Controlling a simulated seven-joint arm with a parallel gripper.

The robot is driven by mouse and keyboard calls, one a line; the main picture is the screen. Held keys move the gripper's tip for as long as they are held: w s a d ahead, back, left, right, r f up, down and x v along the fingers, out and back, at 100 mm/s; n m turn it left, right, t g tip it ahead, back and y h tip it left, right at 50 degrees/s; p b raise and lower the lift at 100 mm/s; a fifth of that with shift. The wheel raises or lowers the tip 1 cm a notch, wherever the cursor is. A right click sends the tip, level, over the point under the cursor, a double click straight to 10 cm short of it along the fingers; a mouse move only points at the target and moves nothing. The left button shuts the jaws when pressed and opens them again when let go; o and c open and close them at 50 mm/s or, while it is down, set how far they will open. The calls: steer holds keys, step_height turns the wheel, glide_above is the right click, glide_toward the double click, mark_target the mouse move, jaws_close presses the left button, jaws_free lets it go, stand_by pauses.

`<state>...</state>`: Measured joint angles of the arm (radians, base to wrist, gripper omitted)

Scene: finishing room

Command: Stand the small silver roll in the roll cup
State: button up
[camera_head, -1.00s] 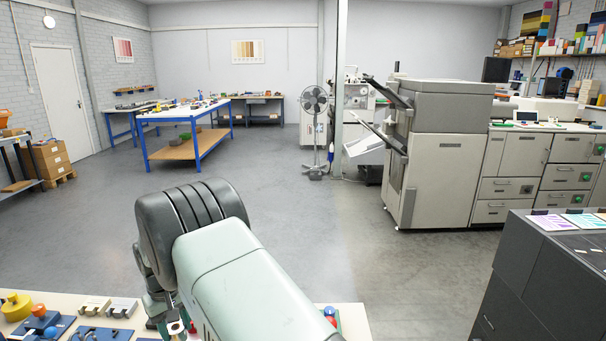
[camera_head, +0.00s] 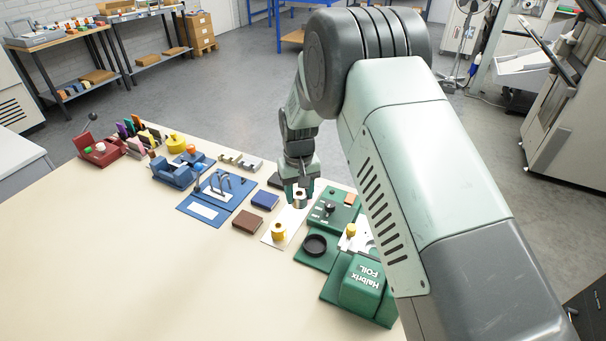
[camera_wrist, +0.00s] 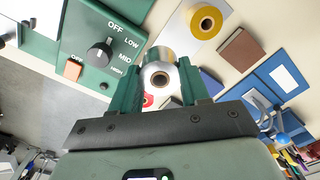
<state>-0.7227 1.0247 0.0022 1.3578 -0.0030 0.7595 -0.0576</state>
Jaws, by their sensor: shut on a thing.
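My gripper (camera_head: 299,188) points down over the far side of the table and is shut on the small silver roll (camera_head: 299,201). In the wrist view the silver roll (camera_wrist: 160,74) sits between the two green fingers of my gripper (camera_wrist: 162,88), its dark core hole facing the camera. A round black cup (camera_head: 315,244), which looks like the roll cup, stands on a green base nearer the head camera than my gripper. It looks empty. I do not make it out in the wrist view.
A gold roll (camera_head: 279,231) stands on a pale strip beside my gripper. A green control box (camera_head: 330,210) with a knob and the green foil machine (camera_head: 362,287) are close by at right. Brown (camera_head: 248,223) and blue (camera_head: 265,200) blocks lie left. The table's near left is clear.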

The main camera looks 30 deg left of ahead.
steer(key=s+d, duration=0.6)
steer(key=d, duration=0.2)
steer(key=shift+s+a+f, duration=0.1)
steer(key=shift+s+f, duration=0.05)
steer(key=shift+f, duration=2.5)
steer(key=shift+f, duration=0.6)
steer(key=o, duration=0.7)
steer(key=shift+r, duration=0.1)
step_height(320, 180, up, 11)
